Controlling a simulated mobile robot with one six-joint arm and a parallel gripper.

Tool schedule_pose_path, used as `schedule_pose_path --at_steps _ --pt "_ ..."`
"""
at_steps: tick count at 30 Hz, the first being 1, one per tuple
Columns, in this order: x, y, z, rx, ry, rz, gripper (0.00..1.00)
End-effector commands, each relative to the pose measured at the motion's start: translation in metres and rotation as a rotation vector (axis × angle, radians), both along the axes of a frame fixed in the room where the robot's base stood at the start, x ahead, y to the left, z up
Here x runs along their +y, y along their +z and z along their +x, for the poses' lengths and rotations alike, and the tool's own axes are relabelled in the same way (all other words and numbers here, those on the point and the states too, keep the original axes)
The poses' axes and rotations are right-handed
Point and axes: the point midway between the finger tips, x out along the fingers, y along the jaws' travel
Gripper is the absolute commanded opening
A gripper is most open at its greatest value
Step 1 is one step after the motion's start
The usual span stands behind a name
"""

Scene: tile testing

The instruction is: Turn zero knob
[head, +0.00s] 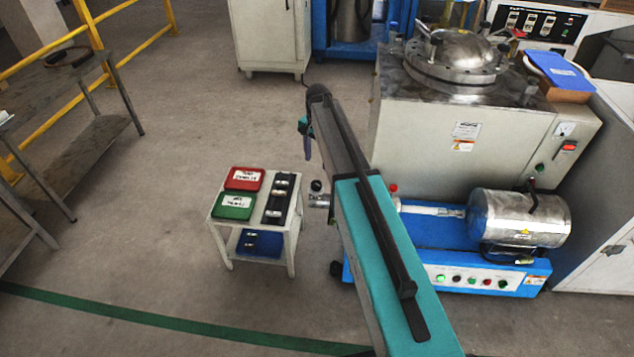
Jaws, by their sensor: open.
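No knob marked zero can be made out at this size. A blue machine (395,232) with a steel cylinder (520,218) stands right of my arm. Its front panel (480,281) carries several small knobs or buttons, with labels too small to read. My arm crosses the middle of the view and covers the machine's left part. My gripper (307,145) appears to hang at the arm's far end, open and empty, above the floor behind the small white table. It is apart from the machine's panel.
The small white table (250,224) holds a red tray (244,179), a green tray (234,206) and a black rack (277,203). A pressure vessel (455,60) on a large cabinet (415,135) stands behind the blue machine. Open floor lies to the left, before a metal bench (70,95).

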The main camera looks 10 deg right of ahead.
Motion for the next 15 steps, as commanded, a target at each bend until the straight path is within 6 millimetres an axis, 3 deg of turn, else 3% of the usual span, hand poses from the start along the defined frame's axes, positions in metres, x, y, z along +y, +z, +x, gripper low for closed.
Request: schedule_pose_path --at_steps 15 --pt "0.002 -0.074 0.0 0.003 0.001 0.0 0.51"
